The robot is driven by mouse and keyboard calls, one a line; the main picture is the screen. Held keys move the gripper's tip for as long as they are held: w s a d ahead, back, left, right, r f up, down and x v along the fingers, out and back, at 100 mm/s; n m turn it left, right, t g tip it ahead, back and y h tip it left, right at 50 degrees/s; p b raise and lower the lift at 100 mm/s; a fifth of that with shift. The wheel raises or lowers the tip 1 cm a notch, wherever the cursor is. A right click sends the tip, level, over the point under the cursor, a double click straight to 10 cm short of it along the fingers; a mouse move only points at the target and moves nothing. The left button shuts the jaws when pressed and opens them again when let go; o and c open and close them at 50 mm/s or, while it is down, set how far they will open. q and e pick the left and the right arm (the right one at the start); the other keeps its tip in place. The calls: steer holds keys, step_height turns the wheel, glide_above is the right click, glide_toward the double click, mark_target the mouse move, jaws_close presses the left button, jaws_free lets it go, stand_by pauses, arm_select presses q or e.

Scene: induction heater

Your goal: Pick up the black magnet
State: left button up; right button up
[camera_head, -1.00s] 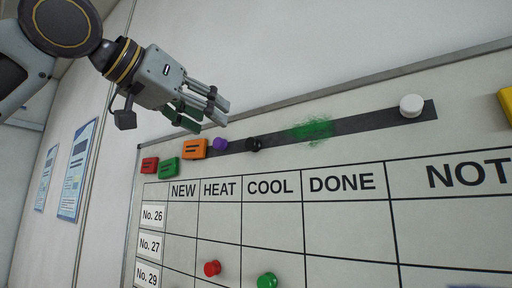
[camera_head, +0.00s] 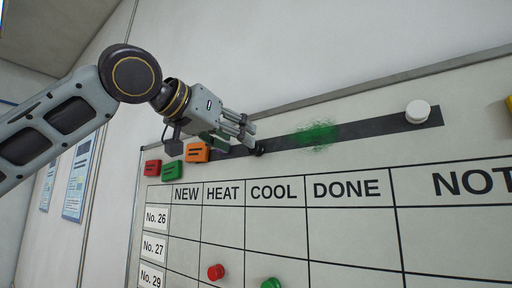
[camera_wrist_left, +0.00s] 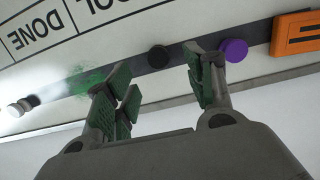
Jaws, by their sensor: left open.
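The black magnet (camera_head: 260,150) sits on the dark strip near the top of the whiteboard, just right of my left gripper's fingertips in the head view. My left gripper (camera_head: 244,138) is open and empty, close to the board. In the left wrist view the black magnet (camera_wrist_left: 158,56) lies between the two open fingers of the gripper (camera_wrist_left: 163,80), beyond their tips. It appears apart from the fingers. The right gripper is not in view.
A purple magnet (camera_wrist_left: 234,50) sits beside one finger in the wrist view, near an orange block (camera_head: 197,152). A white magnet (camera_head: 418,112) is on the strip's right end. Red (camera_head: 216,272) and green (camera_head: 271,284) magnets are on the grid below. A green smudge (camera_head: 318,133) marks the strip.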

mark_target(256, 149)
arm_select(q)
steer(key=shift+w+d, duration=0.2)
steer(key=shift+w, duration=0.1)
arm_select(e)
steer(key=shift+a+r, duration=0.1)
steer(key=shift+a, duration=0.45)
arm_select(q)
steer(key=shift+w+d, duration=0.1)
steer(key=shift+p+x, duration=0.9)
steer(key=shift+x, duration=1.65)
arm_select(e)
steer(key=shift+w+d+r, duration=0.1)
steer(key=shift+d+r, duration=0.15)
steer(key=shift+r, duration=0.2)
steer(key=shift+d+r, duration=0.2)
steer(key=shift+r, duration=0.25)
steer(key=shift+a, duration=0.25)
arm_select(q)
steer(key=shift+c, duration=0.8)
steer(key=c, duration=0.7)
